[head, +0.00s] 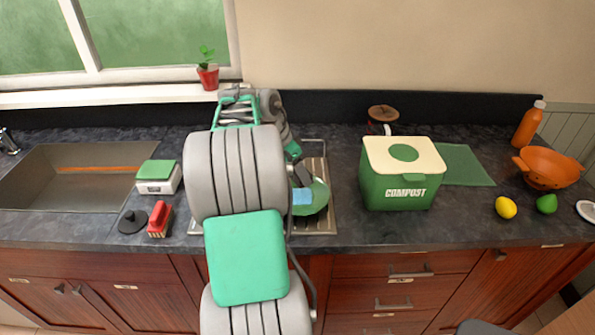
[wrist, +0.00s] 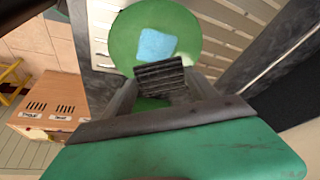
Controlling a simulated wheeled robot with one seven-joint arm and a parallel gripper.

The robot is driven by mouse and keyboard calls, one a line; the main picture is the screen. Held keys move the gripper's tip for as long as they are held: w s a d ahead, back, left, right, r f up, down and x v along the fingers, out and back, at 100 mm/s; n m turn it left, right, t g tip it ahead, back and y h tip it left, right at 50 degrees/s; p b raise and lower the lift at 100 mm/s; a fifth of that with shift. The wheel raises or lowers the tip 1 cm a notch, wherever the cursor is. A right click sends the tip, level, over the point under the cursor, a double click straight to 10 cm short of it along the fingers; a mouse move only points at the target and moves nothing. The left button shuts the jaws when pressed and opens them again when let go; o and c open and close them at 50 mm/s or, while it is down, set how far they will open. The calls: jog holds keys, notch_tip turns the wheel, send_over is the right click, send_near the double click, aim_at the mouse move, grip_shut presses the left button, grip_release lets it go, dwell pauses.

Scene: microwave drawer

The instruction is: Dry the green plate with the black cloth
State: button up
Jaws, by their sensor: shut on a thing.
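The green plate (head: 318,199) is on the metal drying rack (head: 318,152) behind my arm in the head view. In the wrist view the plate (wrist: 185,22) fills the top middle, with a flat light-blue patch (wrist: 155,44) on its face. My gripper (wrist: 160,88) is shut on a black, ridged piece that looks like the black cloth (wrist: 160,72). The cloth is over the plate's near part, just below the blue patch. I cannot tell whether it touches the plate. In the head view my arm hides part of the rack and plate.
The compost bin (head: 403,180) stands right of the rack, with a green mat (head: 463,165) behind it. A sink (head: 65,185), a scale (head: 157,178) and a red sponge-like item (head: 159,220) are to the left. An orange colander (head: 548,168) and lemon (head: 506,207) are far right.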

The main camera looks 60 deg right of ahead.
jog(key=shift+s+d+f, duration=0.15)
jog(key=shift+f+b, duration=2.1)
jog(key=shift+f, duration=0.7)
jog(key=shift+f+b, duration=0.55)
jog(key=shift+f, duration=0.05)
jog(key=shift+a, duration=0.2)
